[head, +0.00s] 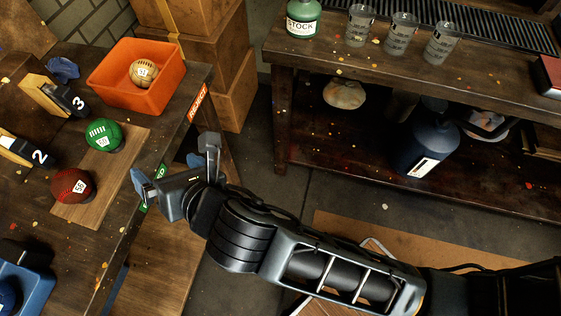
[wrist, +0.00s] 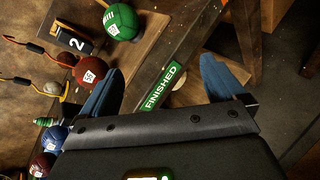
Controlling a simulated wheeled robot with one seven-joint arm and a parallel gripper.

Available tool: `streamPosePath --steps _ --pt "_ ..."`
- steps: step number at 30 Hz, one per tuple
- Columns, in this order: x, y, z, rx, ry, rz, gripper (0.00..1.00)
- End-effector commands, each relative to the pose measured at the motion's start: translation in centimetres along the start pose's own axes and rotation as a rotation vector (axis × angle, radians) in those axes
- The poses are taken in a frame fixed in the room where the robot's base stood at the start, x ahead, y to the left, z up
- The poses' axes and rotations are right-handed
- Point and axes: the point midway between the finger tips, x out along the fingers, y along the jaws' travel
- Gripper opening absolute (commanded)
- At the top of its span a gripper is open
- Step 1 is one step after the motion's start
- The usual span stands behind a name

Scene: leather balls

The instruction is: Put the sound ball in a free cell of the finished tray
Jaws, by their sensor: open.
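A green ball (head: 103,136) and a dark red ball (head: 72,186), each with a white tag, rest on a wooden board (head: 125,148) on the left table. They also show in the wrist view, green (wrist: 121,22) and red (wrist: 90,70). Which ball is sound I cannot tell. A green FINISHED label (wrist: 161,87) is on the table's edge beside the board; no cells can be made out there. My gripper (head: 167,171) is open and empty, by the table's edge, right of the red ball.
An orange bin (head: 120,98) with a tan ball (head: 144,72) stands beside a REJECT label (head: 197,104). Numbered blocks 3 (head: 55,98) and 2 (head: 22,152) stand left of the balls. A second table (head: 400,80) with grey cups is at the right, across open floor.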

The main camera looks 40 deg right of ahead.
Motion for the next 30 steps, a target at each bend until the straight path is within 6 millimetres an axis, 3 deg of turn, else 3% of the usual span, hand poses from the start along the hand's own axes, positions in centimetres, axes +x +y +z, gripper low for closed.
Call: streamPosePath --steps 1,6,15,24,30 --pt "-1.5 -2.4 -1.1 0.123 0.015 -0.004 0.96" --pt "-6.7 -7.8 -2.9 0.606 0.031 0.013 0.96" --pt "-18.0 -14.1 -3.5 1.478 0.001 0.039 0.96" --pt "-29.1 -16.2 -0.8 2.293 -0.095 0.142 0.96" --pt "-32.9 -16.2 0.9 2.583 -0.137 0.221 0.96"
